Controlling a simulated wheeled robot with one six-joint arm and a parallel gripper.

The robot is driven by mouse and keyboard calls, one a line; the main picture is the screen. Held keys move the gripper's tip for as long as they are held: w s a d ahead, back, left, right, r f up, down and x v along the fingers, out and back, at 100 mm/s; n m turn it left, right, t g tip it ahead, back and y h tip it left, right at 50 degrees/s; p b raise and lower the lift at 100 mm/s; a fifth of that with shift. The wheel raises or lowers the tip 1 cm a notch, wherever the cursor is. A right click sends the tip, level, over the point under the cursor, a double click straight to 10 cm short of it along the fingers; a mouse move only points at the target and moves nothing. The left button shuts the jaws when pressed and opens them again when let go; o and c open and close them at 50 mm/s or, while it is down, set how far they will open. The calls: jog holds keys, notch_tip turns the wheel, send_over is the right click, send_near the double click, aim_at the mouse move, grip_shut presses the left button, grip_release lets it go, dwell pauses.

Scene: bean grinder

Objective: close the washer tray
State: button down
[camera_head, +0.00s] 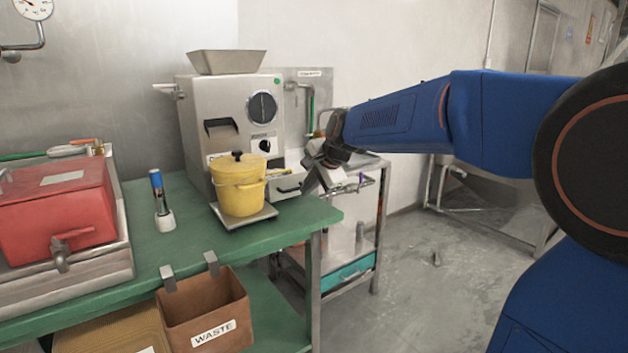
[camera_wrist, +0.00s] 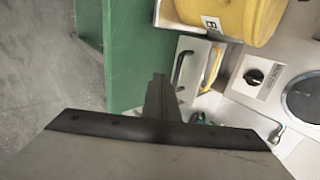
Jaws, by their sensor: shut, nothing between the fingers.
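My gripper (camera_head: 316,178) is shut and empty, held beside the right end of the green bench, near the pale front with a dark bar handle (camera_head: 288,188). That pale front (camera_wrist: 194,54) looks like the washer tray. In the wrist view its black handle (camera_wrist: 181,69) and a yellow strip (camera_wrist: 212,68) show just beyond my closed fingers (camera_wrist: 157,92). The fingers seem apart from the handle. The yellow pot and my gripper partly hide the tray in the head view, so I cannot tell how far out it stands.
The yellow pot (camera_head: 238,192) stands in front of the grey grinder (camera_head: 222,113) on the green bench (camera_head: 190,240). A red box (camera_head: 60,210) sits at left and a brown waste bin (camera_head: 200,312) hangs in front. A metal stand (camera_head: 335,255) is below my gripper. The floor at right is open.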

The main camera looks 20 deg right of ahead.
jog(key=shift+w+a+f, duration=0.1)
jog(key=shift+w+a, duration=0.1)
jog(key=shift+w, duration=0.45)
jog(key=shift+w+a+f, duration=0.15)
jog(key=shift+w+a, duration=0.05)
jog(key=shift+w, duration=0.4)
jog(key=shift+w+a+f, duration=0.1)
jog(key=shift+w+a, duration=0.1)
jog(key=shift+w, duration=0.45)
jog(key=w+a, duration=0.1)
jog(key=w, duration=0.4)
jog(key=w+a, duration=0.2)
jog(key=w, duration=0.3)
jog(key=w+a, duration=0.2)
jog(key=w, duration=0.3)
jog(key=shift+w, duration=0.25)
jog(key=shift+s, duration=0.1)
